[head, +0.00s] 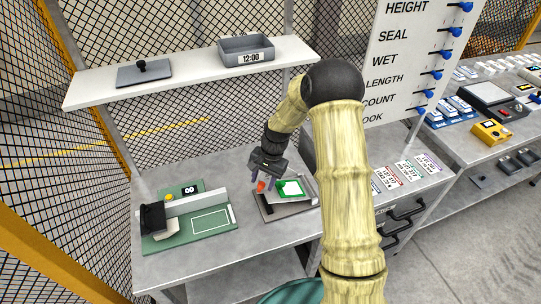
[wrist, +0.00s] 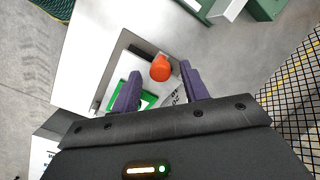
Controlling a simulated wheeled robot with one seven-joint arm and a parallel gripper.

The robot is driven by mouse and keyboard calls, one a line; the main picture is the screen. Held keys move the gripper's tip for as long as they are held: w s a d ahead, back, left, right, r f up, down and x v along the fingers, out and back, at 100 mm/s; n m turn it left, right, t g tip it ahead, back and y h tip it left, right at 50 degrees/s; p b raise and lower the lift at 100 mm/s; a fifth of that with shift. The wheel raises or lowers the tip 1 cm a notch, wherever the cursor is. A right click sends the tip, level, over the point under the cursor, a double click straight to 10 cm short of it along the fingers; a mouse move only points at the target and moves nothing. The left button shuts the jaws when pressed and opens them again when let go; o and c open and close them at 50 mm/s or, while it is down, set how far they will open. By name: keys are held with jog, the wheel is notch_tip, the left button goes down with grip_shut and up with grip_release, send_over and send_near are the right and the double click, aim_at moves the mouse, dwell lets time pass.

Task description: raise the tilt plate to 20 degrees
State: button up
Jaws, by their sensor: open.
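The tilt plate (head: 311,193) is a light grey plate on a dark base on the bench, with a green-framed white patch (head: 291,188). Its angle cannot be read from these views. An orange knob (head: 261,186) sits at its left side. My gripper (head: 262,179) is above the knob, fingers pointing down. In the wrist view, the open dark purple fingers (wrist: 160,88) stand either side of the line to the orange knob (wrist: 160,68), with nothing between their tips that I can tell is held. The green frame (wrist: 148,100) is partly hidden behind the left finger.
A green fixture (head: 205,226) with a black block and a small display stands to the left on the bench. A shelf (head: 190,75) above holds a grey bin (head: 246,50) and a dark lidded plate (head: 143,73). Label cards (head: 408,171) lie to the right.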

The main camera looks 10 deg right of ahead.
jog(key=b+v, duration=0.1)
jog(key=v, duration=1.4)
jog(key=shift+d+r+b, duration=0.15)
jog(key=shift+r+b, duration=0.15)
jog(key=shift+b, duration=0.05)
jog(key=s+d+f+n+t+h, duration=0.1)
jog(key=s+n, duration=0.2)
jog(key=s, duration=0.7)
jog(key=s+d+f+n+t+h, duration=0.1)
jog(key=s+n, duration=0.3)
jog(key=s, duration=0.7)
jog(key=shift+d+t+h, duration=0.15)
jog(key=shift+t+h, duration=0.15)
jog(key=shift+t, duration=0.2)
jog(key=shift+s+f, duration=0.1)
